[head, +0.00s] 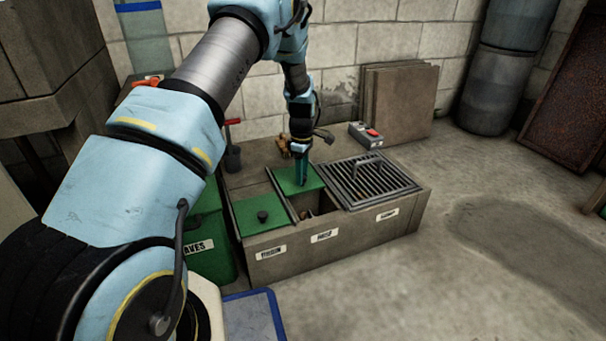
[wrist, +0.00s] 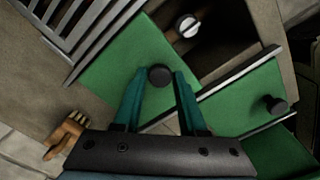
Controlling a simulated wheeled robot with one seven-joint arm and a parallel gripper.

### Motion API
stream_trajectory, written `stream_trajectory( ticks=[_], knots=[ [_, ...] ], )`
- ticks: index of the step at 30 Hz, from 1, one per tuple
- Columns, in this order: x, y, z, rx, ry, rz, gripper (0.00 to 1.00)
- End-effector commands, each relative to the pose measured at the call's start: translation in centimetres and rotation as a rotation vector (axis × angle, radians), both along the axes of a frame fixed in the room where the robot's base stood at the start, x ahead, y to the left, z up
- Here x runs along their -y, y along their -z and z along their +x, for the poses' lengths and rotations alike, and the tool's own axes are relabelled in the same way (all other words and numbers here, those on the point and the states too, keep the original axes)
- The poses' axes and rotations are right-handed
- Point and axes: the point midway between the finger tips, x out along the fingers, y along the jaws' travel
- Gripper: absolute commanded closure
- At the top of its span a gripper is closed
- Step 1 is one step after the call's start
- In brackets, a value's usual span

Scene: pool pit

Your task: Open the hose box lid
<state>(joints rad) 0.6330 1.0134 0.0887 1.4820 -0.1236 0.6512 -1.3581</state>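A low box built in three bays stands against the wall. Its middle bay has a green lid (head: 290,174) set back from the front, leaving a dark gap at the front. The label (head: 324,236) below may read hose but is too small to be sure. In the wrist view the green lid (wrist: 128,68) has a round black knob (wrist: 160,77). My gripper (wrist: 161,74) has its two teal fingers on either side of that knob, closed up against it. In the head view my gripper (head: 302,183) hides the knob. A white-topped fitting (wrist: 188,26) shows inside the open bay.
The left bay has a shut green lid with a black knob (head: 263,216). A metal grate (head: 369,180) with a handle covers the right bay.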

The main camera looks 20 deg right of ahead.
Motion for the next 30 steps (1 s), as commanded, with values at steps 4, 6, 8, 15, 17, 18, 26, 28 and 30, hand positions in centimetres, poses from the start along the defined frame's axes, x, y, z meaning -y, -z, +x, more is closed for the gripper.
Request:
stream_trajectory(
  ticks=[4,6,8,15,17,18,26,28,30],
  knots=[
    [0.0,0.0,0.0,0.0,0.0,0.0,0.41],
    [0.0,0.0,0.0,0.0,0.0,0.0,0.33],
    [0.0,0.0,0.0,0.0,0.0,0.0,0.33],
    [0.0,-0.4,0.0,0.0,0.0,0.0,0.33],
    [0.0,-1.0,0.0,0.001,0.0,-0.001,0.33],
    [0.0,-1.6,0.0,0.001,0.0,-0.001,0.33],
    [0.0,-6.8,0.0,0.001,0.001,0.0,0.33],
    [0.0,-8.0,0.0,0.001,0.0,0.0,0.33],
    [0.0,-9.1,0.0,0.002,0.0,-0.001,0.33]
  ],
)
